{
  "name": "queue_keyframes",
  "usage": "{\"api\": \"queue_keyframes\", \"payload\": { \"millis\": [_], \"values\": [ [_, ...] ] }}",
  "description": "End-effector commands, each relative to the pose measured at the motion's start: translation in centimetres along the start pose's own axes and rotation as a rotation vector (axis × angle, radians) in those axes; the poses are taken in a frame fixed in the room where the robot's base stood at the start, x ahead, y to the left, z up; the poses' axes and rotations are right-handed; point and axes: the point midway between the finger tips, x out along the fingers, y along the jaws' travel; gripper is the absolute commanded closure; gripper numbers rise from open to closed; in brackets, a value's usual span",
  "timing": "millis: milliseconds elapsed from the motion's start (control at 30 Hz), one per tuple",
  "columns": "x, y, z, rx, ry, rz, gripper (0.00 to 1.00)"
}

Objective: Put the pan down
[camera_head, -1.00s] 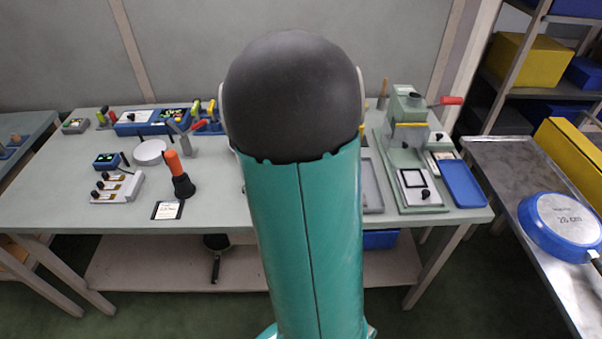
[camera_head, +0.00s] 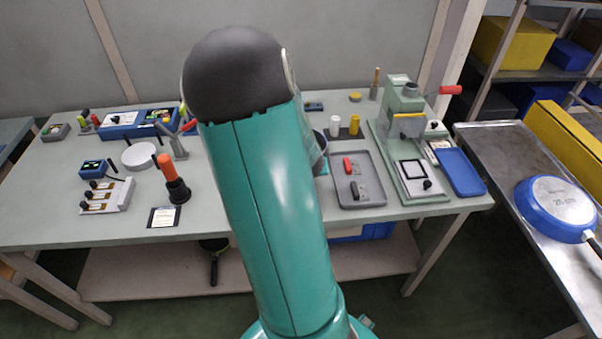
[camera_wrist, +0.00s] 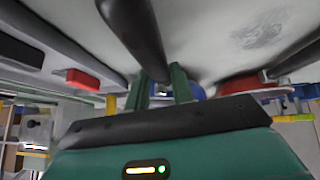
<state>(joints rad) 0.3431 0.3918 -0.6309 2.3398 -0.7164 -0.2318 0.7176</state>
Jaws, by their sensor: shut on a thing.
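In the wrist view my gripper (camera_wrist: 162,88) is shut on the black handle (camera_wrist: 138,35) of a pan. The pan's pale grey, scuffed surface (camera_wrist: 240,35) fills much of the upper part of that view. In the head view my arm hides the gripper and most of what it holds. A dark curved edge shows just right of the arm, but I cannot tell if it is the held pan.
The green-grey worktable (camera_head: 100,225) holds a grey tray (camera_head: 372,198) with red and black tools, a press (camera_head: 405,130), a blue tray (camera_head: 460,172), an orange-handled tool (camera_head: 170,175) and a white disc (camera_head: 141,155). The table's front left is mostly bare. A dark pan (camera_head: 213,262) hangs below.

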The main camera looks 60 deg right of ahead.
Motion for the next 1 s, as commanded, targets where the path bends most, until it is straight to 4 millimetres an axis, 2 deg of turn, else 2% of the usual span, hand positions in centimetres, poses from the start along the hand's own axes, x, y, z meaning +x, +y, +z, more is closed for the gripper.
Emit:
{"api": "queue_keyframes", "payload": {
  "millis": [367,400,467,500,800,1000],
  "values": [
    [0.8,0.3,0.3,-0.003,0.000,-0.003,1.00],
    [0.8,0.3,0.4,-0.004,-0.002,-0.002,0.69],
    [0.8,0.3,0.3,-0.004,-0.002,-0.002,0.57],
    [0.8,0.3,0.3,-0.004,-0.002,-0.002,0.55],
    [0.7,0.3,0.2,-0.004,0.001,-0.002,0.55],
    [-0.8,0.2,0.1,-0.002,0.003,-0.003,0.55]
  ]
}}
